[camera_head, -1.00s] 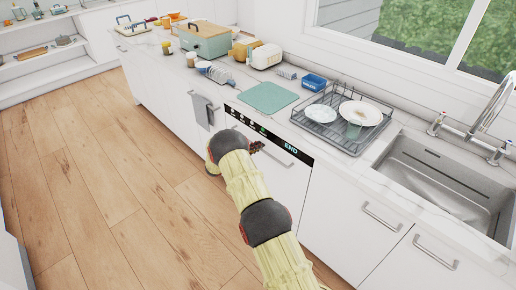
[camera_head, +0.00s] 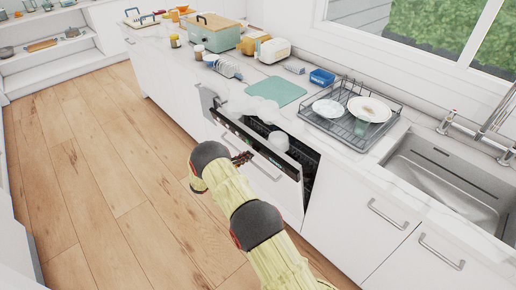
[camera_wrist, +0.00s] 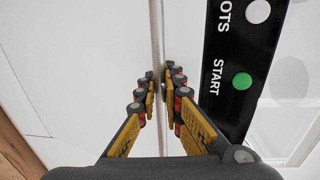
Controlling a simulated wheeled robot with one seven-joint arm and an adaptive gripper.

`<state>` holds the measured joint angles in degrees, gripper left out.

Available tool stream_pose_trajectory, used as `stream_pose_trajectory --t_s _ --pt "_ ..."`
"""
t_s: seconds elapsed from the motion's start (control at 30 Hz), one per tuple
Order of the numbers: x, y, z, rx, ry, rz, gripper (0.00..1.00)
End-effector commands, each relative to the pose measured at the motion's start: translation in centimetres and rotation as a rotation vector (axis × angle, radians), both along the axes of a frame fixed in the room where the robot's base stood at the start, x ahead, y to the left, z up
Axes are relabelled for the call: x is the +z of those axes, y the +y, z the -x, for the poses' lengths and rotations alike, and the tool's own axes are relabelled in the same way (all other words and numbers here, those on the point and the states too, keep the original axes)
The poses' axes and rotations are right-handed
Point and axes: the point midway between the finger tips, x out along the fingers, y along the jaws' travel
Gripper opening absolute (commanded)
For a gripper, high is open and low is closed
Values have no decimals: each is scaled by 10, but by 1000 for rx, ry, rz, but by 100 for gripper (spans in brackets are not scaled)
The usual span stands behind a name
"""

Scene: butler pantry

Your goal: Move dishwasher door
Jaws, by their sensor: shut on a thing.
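The dishwasher door (camera_head: 262,185) is partly open, tilted outward at its top, with a black control panel (camera_head: 288,165) along its upper edge. My gripper (camera_head: 240,158) is at the door's front, by its bar handle (camera_head: 275,175). In the wrist view my gripper (camera_wrist: 163,88) has its fingers closed around the handle (camera_wrist: 157,45), beside the black panel (camera_wrist: 232,70) with the green START button. The dark inside of the dishwasher (camera_head: 306,160) shows behind the door, with white dishes (camera_head: 278,140) in it. My arm hides part of the door's lower front.
A dish rack (camera_head: 350,115) with plates stands on the counter above, beside the sink (camera_head: 440,185). A green mat (camera_head: 275,91) lies to its left. White drawers with handles (camera_head: 388,214) are to the right. The wooden floor (camera_head: 110,180) at the left is clear.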

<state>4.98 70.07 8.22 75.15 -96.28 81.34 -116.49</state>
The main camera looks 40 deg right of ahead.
Motion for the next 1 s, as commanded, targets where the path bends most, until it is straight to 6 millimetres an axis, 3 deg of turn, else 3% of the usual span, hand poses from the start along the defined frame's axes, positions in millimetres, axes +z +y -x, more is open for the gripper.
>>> stream_pose_trajectory --t_s 0.1,0.3,0.7,0.73,1.0 --pt "-20 34 2 5 4 -4 0" --pt "-37 66 5 3 2 -3 0" --pt "-39 71 6 0 1 -2 0" --pt "-39 71 6 0 1 -2 10" --pt "-38 71 6 0 0 -1 25"
